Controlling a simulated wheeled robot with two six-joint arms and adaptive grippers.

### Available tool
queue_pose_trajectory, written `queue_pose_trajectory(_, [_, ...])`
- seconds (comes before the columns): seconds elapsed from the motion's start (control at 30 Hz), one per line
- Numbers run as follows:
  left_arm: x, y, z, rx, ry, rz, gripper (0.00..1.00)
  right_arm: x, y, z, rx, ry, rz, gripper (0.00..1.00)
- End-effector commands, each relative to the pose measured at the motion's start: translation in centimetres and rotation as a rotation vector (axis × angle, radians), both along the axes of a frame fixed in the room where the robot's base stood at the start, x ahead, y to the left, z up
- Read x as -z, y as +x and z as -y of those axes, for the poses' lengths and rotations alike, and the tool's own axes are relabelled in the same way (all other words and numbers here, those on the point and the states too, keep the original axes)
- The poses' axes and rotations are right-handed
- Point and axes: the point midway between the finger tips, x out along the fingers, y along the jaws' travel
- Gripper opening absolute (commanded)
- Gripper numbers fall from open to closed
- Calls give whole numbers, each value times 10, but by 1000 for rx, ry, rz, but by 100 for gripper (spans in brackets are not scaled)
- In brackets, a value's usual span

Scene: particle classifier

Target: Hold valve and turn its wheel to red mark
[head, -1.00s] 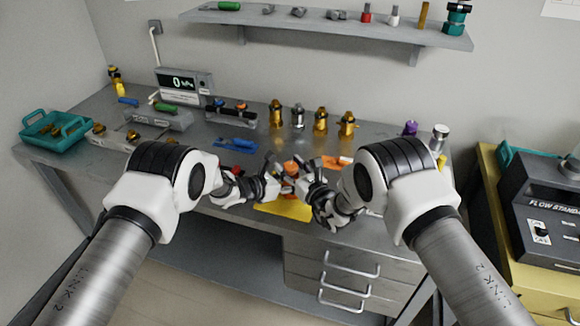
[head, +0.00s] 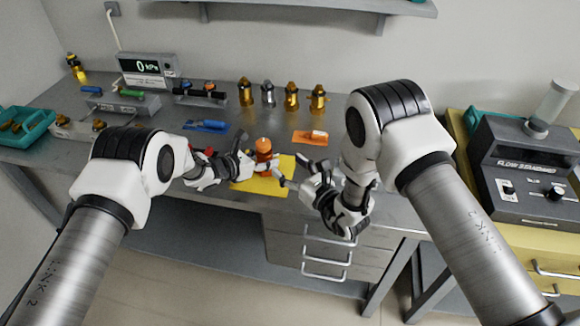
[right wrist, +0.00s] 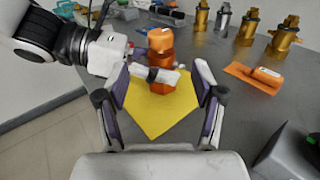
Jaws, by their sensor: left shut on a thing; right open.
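The valve (head: 264,152) is an orange-copper body with an orange wheel on top. It stands upright over the yellow mat (head: 262,185) on the grey bench. My left gripper (head: 254,166) comes in from the left and is shut on the valve's body. In the right wrist view the valve (right wrist: 160,42) is in the middle, with a left finger across its front. My right gripper (head: 304,173) is open and empty, to the right of the valve and apart from it. I cannot make out a red mark on the valve.
Several brass and silver fittings (head: 291,97) stand behind the valve. An orange mat with a small tool (head: 312,137) lies to the right, and a blue tray (head: 206,125) lies to the left. The flow stand (head: 525,165) is at the far right.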

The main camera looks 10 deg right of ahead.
Motion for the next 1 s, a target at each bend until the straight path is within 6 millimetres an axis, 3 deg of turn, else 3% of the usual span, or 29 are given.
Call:
queue_pose_trajectory(0.3, [1, 0, -1, -1, 2, -1, 0, 2, -2, -1, -9, 7, -14, 68])
queue_pose_trajectory(0.5, [1, 0, -1, -1, 1, 0, 0, -2, 4, -22, -221, 23, -29, 68])
queue_pose_trajectory(0.67, [1, 0, -1, -1, 1, 0, 0, -1, 20, 7, -349, -4, -3, 68])
queue_pose_trajectory(0.73, [1, 0, -1, -1, 1, 0, 0, 1, 26, 23, -336, -6, 6, 68])
queue_pose_trajectory(0.8, [1, 0, 0, -1, 1, 0, 0, 4, 28, 27, -323, -2, 1, 68])
queue_pose_trajectory(1.0, [1, 0, 0, 0, 1, -1, 0, 5, 49, -1, -326, -3, 3, 68])
